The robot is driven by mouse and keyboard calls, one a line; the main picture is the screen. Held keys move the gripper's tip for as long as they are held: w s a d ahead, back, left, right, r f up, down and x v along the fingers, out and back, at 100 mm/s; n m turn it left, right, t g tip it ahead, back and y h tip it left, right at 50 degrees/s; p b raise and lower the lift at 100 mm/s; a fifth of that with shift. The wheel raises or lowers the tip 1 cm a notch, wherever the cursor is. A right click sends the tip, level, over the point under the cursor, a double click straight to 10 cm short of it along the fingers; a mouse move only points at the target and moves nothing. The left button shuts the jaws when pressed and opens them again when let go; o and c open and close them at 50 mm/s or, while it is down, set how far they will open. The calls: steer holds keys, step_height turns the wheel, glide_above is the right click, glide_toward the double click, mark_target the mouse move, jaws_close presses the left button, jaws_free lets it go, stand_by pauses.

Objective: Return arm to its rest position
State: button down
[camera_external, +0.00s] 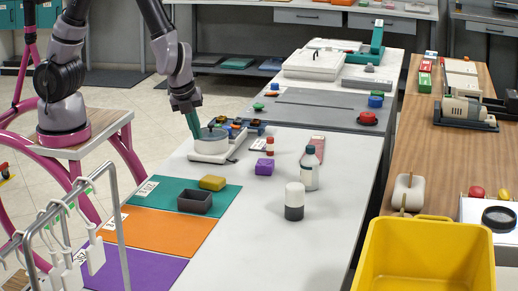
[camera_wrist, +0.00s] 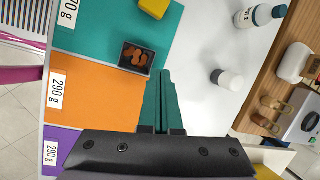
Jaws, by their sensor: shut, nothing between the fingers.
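My gripper (camera_external: 194,136) has green fingers and hangs from my raised arm at the left of the external view. It points down, with the fingertips at a white scale with a round grey top (camera_external: 209,147); I cannot tell whether they touch it. In the wrist view my gripper (camera_wrist: 163,73) shows its two green fingers side by side, shut and empty. Their tips appear beside a dark tray (camera_wrist: 123,55) holding several brown-orange pieces.
Teal (camera_external: 146,189), orange (camera_external: 135,231) and purple (camera_external: 110,270) mats line the table's left edge. A yellow block (camera_external: 212,183), purple block (camera_external: 264,166), bottle (camera_external: 309,172) and jar (camera_external: 294,203) stand nearby. A hook rack (camera_external: 52,212) is front left, a yellow bin (camera_external: 425,262) front right.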

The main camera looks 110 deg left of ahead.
steer(key=s+r+n+t, duration=0.2)
steer(key=s+r+n, duration=0.1)
steer(key=r, duration=0.6)
steer(key=s+r+n+t, duration=0.1)
steer(key=s+r+n, duration=0.2)
steer(key=r, duration=0.6)
steer(key=s+r+n+t, duration=0.1)
steer(key=s+r+n, duration=0.1)
steer(key=s+r, duration=0.3)
steer(key=s+d+r+n+t+h, duration=0.1)
steer(key=s+r+n, duration=0.1)
steer(key=s+r, duration=0.3)
steer(key=shift+s+d+n+t, duration=0.25)
steer(key=shift+s+n+t, duration=0.05)
steer(key=shift+n+t, duration=0.1)
